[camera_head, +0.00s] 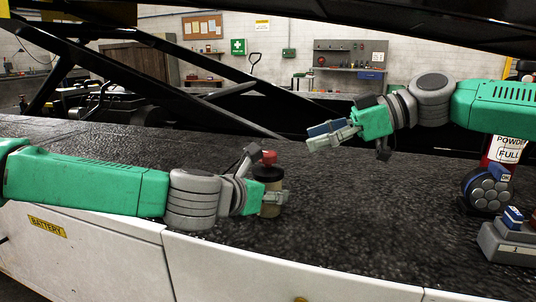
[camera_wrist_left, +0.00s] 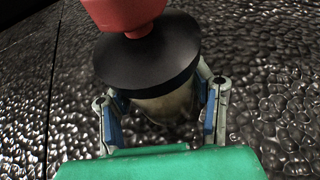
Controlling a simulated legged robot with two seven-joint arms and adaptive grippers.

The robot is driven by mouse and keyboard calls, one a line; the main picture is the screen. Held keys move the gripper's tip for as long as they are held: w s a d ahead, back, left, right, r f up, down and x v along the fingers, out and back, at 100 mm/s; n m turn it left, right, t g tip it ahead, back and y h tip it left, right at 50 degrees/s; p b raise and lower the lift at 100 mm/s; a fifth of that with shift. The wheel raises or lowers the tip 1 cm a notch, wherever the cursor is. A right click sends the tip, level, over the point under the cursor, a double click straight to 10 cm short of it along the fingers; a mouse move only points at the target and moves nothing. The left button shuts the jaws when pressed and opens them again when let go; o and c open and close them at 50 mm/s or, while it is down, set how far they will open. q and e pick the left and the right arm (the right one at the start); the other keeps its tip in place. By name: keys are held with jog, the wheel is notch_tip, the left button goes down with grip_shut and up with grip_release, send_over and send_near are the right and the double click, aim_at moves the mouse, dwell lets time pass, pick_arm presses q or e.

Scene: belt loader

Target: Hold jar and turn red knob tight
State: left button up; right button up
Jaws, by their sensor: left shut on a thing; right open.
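A small jar (camera_head: 270,193) with a tan body and a black lid stands upright on the dark textured belt. A red knob (camera_head: 269,157) sits on top of the lid. My left gripper (camera_head: 272,198) is shut around the jar's body from the left. In the left wrist view the jar (camera_wrist_left: 165,104) is between the two fingers of my left gripper (camera_wrist_left: 163,108), with the black lid and red knob (camera_wrist_left: 122,14) above it. My right gripper (camera_head: 331,135) is open and empty, above the belt, to the right of and higher than the knob.
At the right stand a red cylinder labelled POWDER (camera_head: 501,150), a grey round multi-cell object (camera_head: 487,190) and a grey block with a blue part (camera_head: 508,243). Black loader beams (camera_head: 130,80) cross behind. The belt (camera_head: 370,220) is clear between jar and right-hand objects.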

aim_at(271, 152)
jog(key=x, duration=1)
jog(key=shift+w+a+f, duration=0.1)
jog(key=shift+a, duration=0.15)
grip_shut()
